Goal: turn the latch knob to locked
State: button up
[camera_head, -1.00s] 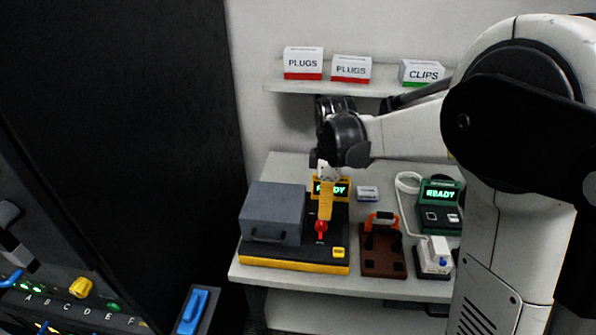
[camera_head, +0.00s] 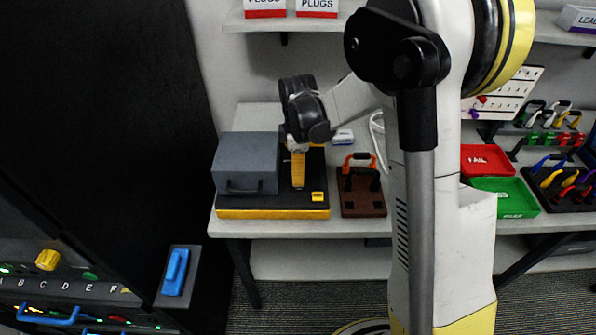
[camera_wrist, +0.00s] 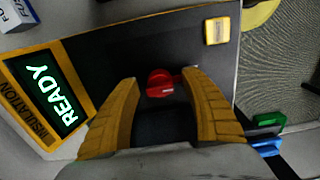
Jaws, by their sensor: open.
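The red knob (camera_wrist: 161,84) sits on the black top of the yellow-edged insulation tester (camera_wrist: 130,45). In the wrist view it lies between the tips of my yellow fingers (camera_wrist: 160,79), its handle pointing right, close to the right fingertip. I cannot tell whether either finger touches it. My gripper is open, with a clear gap between its fingers. In the head view my gripper (camera_head: 298,185) points down over the tester (camera_head: 270,213), right of its grey box, and hides the knob.
The grey box (camera_head: 247,163) stands close left of my gripper. A brown fixture with an orange handle (camera_head: 360,195) is to the right. Red (camera_head: 487,160) and green (camera_head: 507,196) trays lie farther right. A lit READY display (camera_wrist: 52,95) is beside my left finger.

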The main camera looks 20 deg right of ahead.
grip_shut()
jog(key=shift+m, duration=0.3)
jog(key=m, duration=0.3)
jog(key=shift+m, duration=0.3)
jog(key=m, duration=0.4)
jog(key=shift+m, duration=0.3)
jog(key=m, duration=0.4)
jog(key=shift+m, duration=2.5)
